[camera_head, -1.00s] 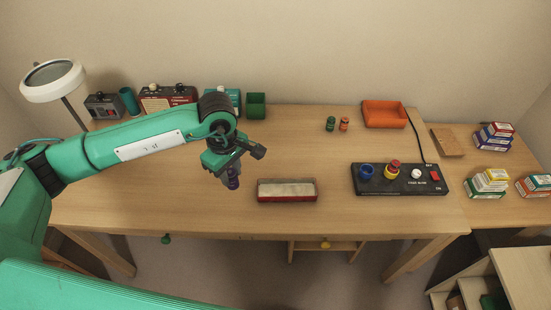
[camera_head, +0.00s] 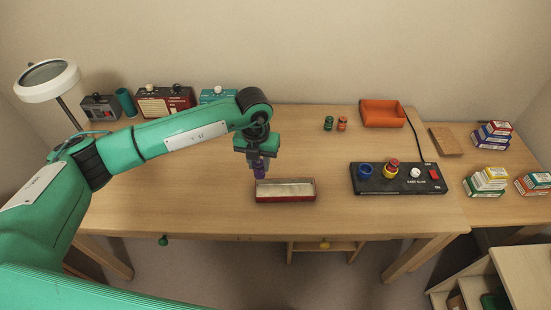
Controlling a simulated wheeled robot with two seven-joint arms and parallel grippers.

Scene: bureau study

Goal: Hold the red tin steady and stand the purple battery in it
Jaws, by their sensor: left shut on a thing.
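The red tin (camera_head: 286,198) is a shallow, long box with a pale inside, sitting near the front edge of the desk. My left gripper (camera_head: 258,160) points down at the tin's left end and is shut on the purple battery (camera_head: 259,170). The battery hangs about upright, its lower end over or just behind the tin's back left corner. I cannot tell whether it touches the tin. My right gripper is not in view, and nothing of mine is seen holding the tin.
Green (camera_head: 328,123) and orange (camera_head: 342,123) batteries stand behind, near an orange tray (camera_head: 382,114). Small boxes (camera_head: 490,180) are stacked at right. Radios (camera_head: 165,100) line the back left. Desk left of the tin is clear.

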